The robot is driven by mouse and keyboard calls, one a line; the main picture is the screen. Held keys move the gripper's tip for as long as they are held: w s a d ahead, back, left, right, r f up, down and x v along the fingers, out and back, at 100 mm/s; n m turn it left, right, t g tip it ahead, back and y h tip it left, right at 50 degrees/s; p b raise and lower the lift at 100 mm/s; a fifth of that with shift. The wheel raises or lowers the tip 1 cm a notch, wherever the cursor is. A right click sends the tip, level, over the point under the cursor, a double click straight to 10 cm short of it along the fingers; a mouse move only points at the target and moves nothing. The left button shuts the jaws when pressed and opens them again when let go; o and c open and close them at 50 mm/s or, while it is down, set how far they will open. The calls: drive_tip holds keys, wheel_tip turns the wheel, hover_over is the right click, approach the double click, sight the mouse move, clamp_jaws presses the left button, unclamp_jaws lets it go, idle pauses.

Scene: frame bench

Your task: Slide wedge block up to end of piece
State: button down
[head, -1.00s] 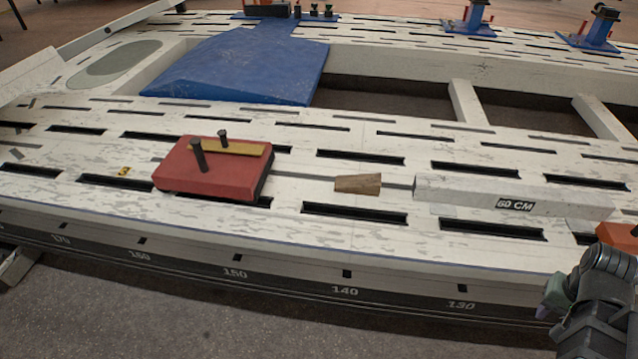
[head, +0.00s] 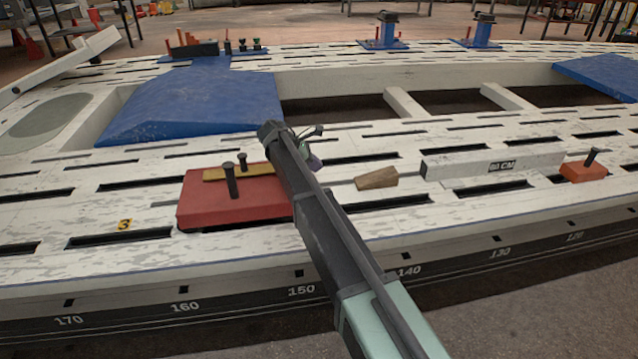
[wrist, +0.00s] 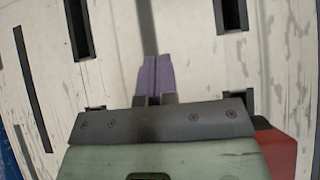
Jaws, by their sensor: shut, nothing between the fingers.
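The wedge block (head: 377,179) is a small brown wooden piece lying on the white slotted bench, in line with a thin grey strip. The wedge block is not seen in the wrist view.
A red block (head: 225,212) with a yellow bar and dark pins lies left of my gripper; my arm hides its right end. Its corner shows in the wrist view (wrist: 275,150). An orange block (head: 584,173) with a pin stands at the piece's far right end. A blue ramp (head: 200,105) lies behind.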

sight(376, 176)
drive_tip(key=shift+d, duration=0.1)
drive_tip(key=b+x, duration=0.2)
drive_tip(key=x, duration=0.1)
drive_tip(key=b+x, duration=0.3)
drive_tip(key=x, duration=0.1)
drive_tip(key=b+x, duration=0.3)
drive_tip(key=shift+s+f, duration=0.1)
drive_tip(key=shift+f, duration=0.5)
drive_tip(key=d, duration=0.1)
drive_tip(key=d+r+p, duration=0.1)
drive_tip(key=d, duration=0.1)
drive_tip(key=shift+w+d, duration=0.2)
drive_tip(key=shift+d, duration=0.25)
drive_tip(key=d, duration=0.6)
drive_tip(key=w+d, duration=0.1)
drive_tip(key=d, duration=0.2)
drive_tip(key=shift+d, duration=0.15)
